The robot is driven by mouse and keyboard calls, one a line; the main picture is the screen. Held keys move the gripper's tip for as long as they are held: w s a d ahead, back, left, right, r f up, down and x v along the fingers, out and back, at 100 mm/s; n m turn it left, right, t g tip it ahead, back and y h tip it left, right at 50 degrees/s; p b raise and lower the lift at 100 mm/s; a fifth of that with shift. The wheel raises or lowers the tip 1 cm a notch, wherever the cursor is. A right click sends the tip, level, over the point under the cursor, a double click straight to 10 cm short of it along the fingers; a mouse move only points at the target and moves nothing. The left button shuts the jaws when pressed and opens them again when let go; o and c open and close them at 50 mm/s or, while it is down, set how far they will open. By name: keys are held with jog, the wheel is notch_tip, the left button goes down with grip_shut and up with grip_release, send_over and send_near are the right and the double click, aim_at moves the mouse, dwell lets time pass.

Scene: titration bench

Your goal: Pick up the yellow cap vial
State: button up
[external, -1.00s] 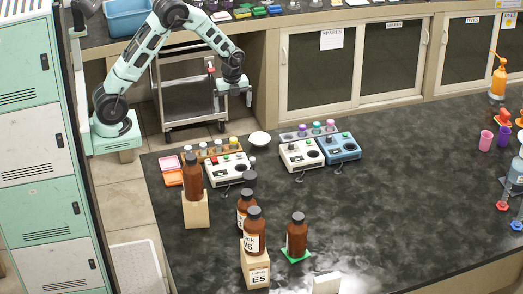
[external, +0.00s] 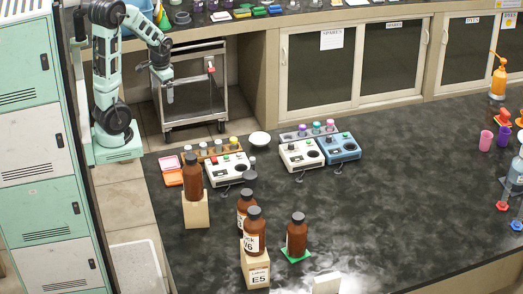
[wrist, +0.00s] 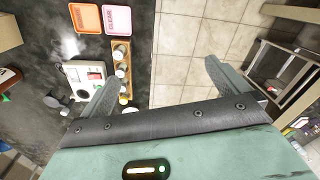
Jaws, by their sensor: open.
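The yellow cap vial (external: 234,141) stands at the right end of a small wooden rack (external: 211,158) on the dark bench, beside other vials with pale caps. In the wrist view, its yellow cap (wrist: 124,99) shows near my left finger, at the lower end of the rack (wrist: 121,47). My gripper (external: 168,95) hangs beyond the bench's far left corner, over the floor by the metal cart, apart from the vial. In the wrist view, my gripper (wrist: 160,75) is open, with only floor tiles and the bench edge between its fingers.
A white instrument (external: 228,170) stands just in front of the rack. Pink (external: 169,162) and orange (external: 173,178) trays lie at its left. A brown bottle (external: 193,176) on a wooden block stands close in front. A white bowl (external: 260,139) is to the right. A metal cart (external: 192,90) stands behind.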

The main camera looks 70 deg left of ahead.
jog(key=s+n, duration=0.3)
jog(key=shift+s+d+f, duration=0.2)
jog(key=shift+s+f, duration=0.1)
jog(key=shift+s+d+n, duration=0.1)
jog(key=shift+s+n, duration=0.25)
jog(key=shift+n, duration=0.05)
jog(key=c, duration=1)
jog(key=shift+c, duration=0.3)
